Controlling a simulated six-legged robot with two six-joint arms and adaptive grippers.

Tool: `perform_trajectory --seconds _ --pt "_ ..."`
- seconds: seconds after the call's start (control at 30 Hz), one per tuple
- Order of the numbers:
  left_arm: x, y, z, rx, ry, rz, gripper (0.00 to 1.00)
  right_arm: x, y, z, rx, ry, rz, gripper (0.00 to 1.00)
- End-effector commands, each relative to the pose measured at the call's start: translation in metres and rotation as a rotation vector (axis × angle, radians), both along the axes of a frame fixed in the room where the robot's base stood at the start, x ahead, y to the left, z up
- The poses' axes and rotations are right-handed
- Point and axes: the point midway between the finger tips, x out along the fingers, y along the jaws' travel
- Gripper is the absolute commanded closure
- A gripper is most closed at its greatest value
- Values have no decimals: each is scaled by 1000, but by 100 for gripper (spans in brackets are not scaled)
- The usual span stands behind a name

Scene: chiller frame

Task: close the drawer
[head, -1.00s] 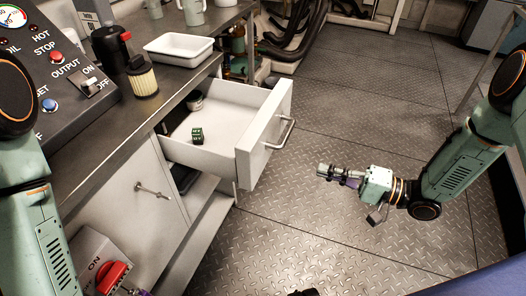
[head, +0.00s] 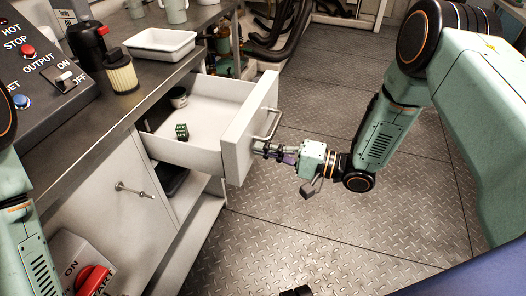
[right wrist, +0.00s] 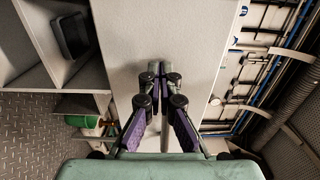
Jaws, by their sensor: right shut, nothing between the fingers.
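The white drawer (head: 205,150) stands open, pulled well out from the cabinet under the counter. Its front panel (head: 240,140) carries a metal bar handle (head: 268,123). My right gripper (head: 260,149) is shut and empty, with its fingertips at the outer face of the front panel, just below the handle. Contact with the panel cannot be told for sure. In the right wrist view, the closed fingers (right wrist: 160,75) point at the pale drawer front (right wrist: 160,30). My left arm shows at the left edge, but its gripper is out of view.
The counter (head: 130,100) holds a white tray (head: 160,44) and a ribbed cylinder (head: 121,72). A cabinet door (head: 120,195) is below. The floor (head: 340,235) to the right is clear.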

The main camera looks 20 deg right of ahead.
Motion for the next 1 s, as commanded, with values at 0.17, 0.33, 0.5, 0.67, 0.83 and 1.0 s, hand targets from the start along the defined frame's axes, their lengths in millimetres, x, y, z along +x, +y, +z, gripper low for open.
perform_trajectory --seconds 0.17,0.33,0.5,0.67,0.83,1.0 --pt "0 0 -2 0 0 0 53 4 6 0 -1 -1 0 100" --pt "0 0 -2 0 0 0 53 4 6 0 -1 -1 -1 100" --pt "0 0 -2 0 0 0 53 4 6 0 -1 0 0 100" --pt "0 0 -5 0 0 0 53 9 14 -1 -2 -1 3 100" --pt "0 0 -13 0 0 0 53 24 38 -2 -4 -4 6 100" --pt "0 0 -23 0 0 0 53 47 73 -2 -3 -5 6 100"
